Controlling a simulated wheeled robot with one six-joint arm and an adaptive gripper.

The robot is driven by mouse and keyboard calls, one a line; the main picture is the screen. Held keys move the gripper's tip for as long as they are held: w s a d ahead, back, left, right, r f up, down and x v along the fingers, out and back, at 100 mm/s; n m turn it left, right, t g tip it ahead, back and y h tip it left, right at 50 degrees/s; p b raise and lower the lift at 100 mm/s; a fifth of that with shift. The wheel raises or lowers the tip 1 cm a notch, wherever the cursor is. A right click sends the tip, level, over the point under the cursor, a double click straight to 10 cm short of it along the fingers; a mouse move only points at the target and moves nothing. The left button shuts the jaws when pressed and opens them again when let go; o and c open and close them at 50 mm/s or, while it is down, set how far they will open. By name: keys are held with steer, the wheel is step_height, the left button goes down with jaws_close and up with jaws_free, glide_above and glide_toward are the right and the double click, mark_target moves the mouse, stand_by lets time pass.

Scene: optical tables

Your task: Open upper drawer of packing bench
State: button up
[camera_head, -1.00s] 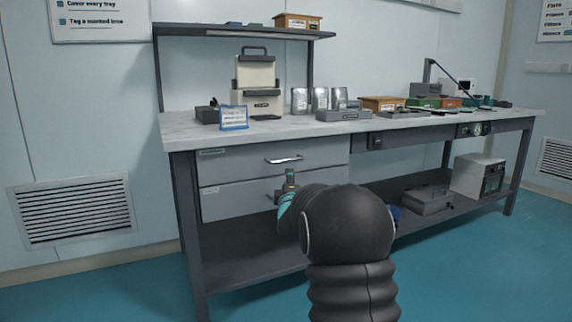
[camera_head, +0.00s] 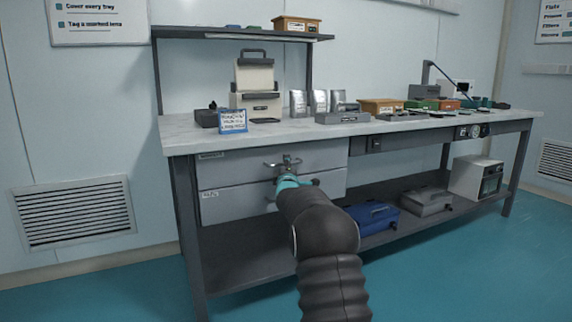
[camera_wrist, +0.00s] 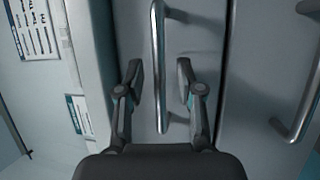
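The packing bench (camera_head: 170,145) has two grey drawers under its left end, one above the other. The upper drawer (camera_head: 228,170) looks shut, with a metal bar handle (camera_head: 270,164) on its front. My gripper (camera_head: 288,164) is at this handle. In the wrist view the handle (camera_wrist: 158,40) runs upright in the picture between the two fingers of my open gripper (camera_wrist: 159,75). There is a gap on each side, wider on the right. The lower drawer (camera_head: 235,204) is shut below, and its handle (camera_wrist: 302,95) shows at the right of the wrist view. My arm hides part of both drawers.
A sign card (camera_head: 232,121) stands on the bench top near the front edge, with a beige case (camera_head: 255,90) behind it. A blue case (camera_head: 373,216) and a grey case (camera_head: 426,201) lie on the bottom shelf. The floor in front is clear.

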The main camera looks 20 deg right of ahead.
steer(key=shift+w+d+r, duration=0.1)
steer(key=shift+w+d, duration=0.05)
steer(key=shift+w, duration=0.25)
jaws_close()
